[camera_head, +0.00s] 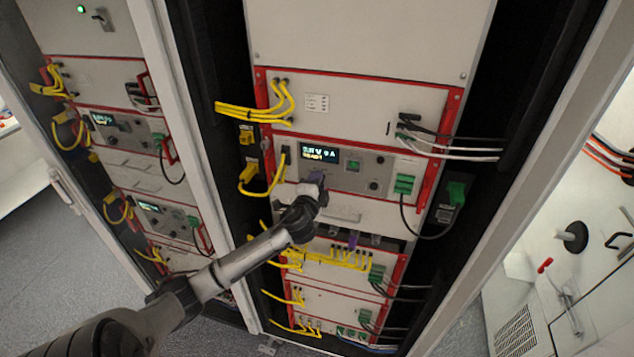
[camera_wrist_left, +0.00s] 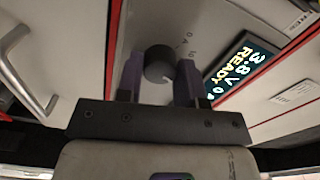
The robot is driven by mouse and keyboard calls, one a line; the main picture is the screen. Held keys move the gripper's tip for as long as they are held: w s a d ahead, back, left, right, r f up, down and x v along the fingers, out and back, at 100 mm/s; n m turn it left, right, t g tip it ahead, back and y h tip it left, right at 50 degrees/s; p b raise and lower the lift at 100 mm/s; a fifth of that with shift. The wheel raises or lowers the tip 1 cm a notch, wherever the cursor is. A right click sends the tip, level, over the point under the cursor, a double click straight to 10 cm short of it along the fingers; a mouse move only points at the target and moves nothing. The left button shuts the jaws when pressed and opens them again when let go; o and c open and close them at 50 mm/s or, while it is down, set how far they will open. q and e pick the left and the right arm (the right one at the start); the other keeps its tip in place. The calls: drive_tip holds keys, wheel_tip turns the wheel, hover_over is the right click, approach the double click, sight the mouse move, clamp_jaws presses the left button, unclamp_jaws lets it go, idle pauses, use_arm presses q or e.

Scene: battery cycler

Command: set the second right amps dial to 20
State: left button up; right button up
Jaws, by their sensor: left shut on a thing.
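My left gripper (camera_head: 314,182) reaches up to the middle unit of the right rack, just under its lit display (camera_head: 321,154). In the left wrist view its two purple-grey fingers (camera_wrist_left: 160,80) are shut on a round dark dial (camera_wrist_left: 158,58), one finger on each side. Small scale marks (camera_wrist_left: 188,46) show beside the dial, and a light pointer line shows on its edge near the right finger. The display (camera_wrist_left: 238,68) beside it reads 3.8 V and READY; its amps figure is partly hidden. In the head view the gripper hides the dial. My right gripper is not in view.
Yellow cables (camera_head: 262,112) plug in on the left of the right rack. A green connector (camera_head: 404,184) with a dark cable sits at the unit's right. A metal handle (camera_wrist_left: 22,70) shows in the left wrist view. A second rack (camera_head: 125,150) stands at left.

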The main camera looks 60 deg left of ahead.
use_arm(q)
drive_tip(key=o, duration=0.9)
drive_tip(key=shift+b+v, duration=1.4)
drive_tip(key=shift+v, duration=5.5)
